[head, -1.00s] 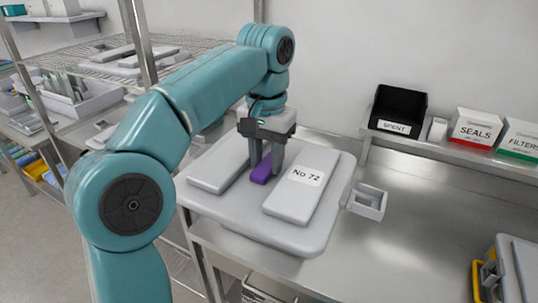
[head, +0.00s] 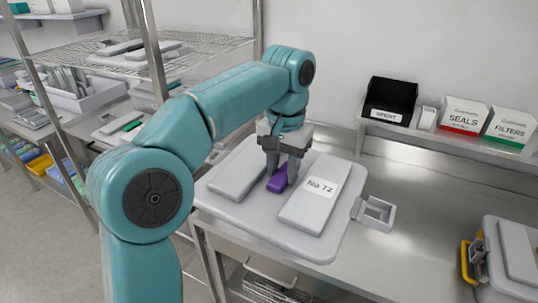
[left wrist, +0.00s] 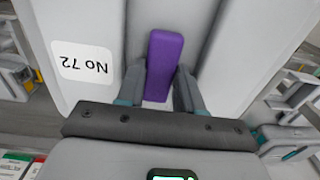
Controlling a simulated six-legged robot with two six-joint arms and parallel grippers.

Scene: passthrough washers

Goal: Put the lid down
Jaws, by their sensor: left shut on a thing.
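The lid (head: 330,241) is a wide light-grey plate with two raised pads, one labelled "No 72", and a purple handle (head: 278,183) between them. My left gripper (head: 281,180) is shut on the purple handle from above. In the left wrist view the handle (left wrist: 163,62) stands between the two fingers (left wrist: 160,92), with the label (left wrist: 82,62) on the left. The lid is over the left part of the steel bench; what lies under it is hidden, and I cannot tell whether it touches anything below. My right gripper is not in view.
A small grey open frame or latch (head: 376,213) sticks out at the lid's right edge. A black SPENT bin (head: 389,100) and SEALS (head: 463,115) and FILTERS (head: 510,125) boxes stand on the back shelf. A grey and yellow unit (head: 512,255) is at right. The bench between is clear.

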